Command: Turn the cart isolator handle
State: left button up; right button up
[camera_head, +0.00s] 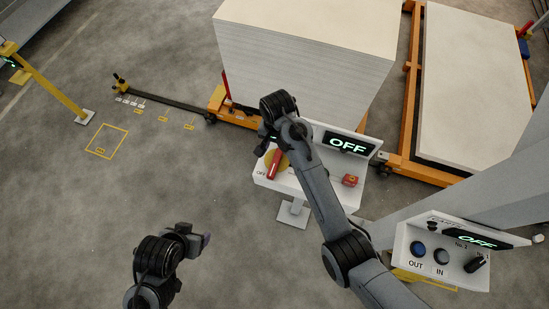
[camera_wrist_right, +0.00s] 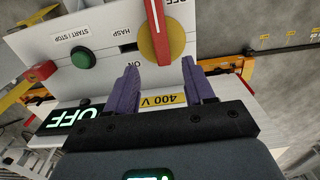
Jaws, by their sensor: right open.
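The isolator handle (camera_head: 274,164) is a red bar on a yellow disc (camera_head: 284,157), on the white cart control panel (camera_head: 310,186). In the right wrist view the red handle (camera_wrist_right: 156,22) runs up from the yellow disc (camera_wrist_right: 172,38), its end near the "OFF" marking. My right gripper (camera_head: 266,143) is above the handle in the head view. In its wrist view its purple fingers (camera_wrist_right: 162,78) are open and empty, with the disc just beyond the tips. My left gripper (camera_head: 207,240) hangs at the lower left, away from the panel; its jaw opening is unclear.
The panel's display (camera_head: 347,144) reads OFF. A red block (camera_head: 350,180) sits on the panel's right, and a green start/stop button (camera_wrist_right: 80,56) shows in the wrist view. A second control box (camera_head: 440,260) stands lower right. A white stack (camera_head: 305,60) is behind.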

aim_at(276, 159)
notch_tip(276, 159, down, 10)
jog(key=shift+f+p, duration=0.25)
jog(key=shift+p, duration=0.15)
dwell(0.3)
grip_shut()
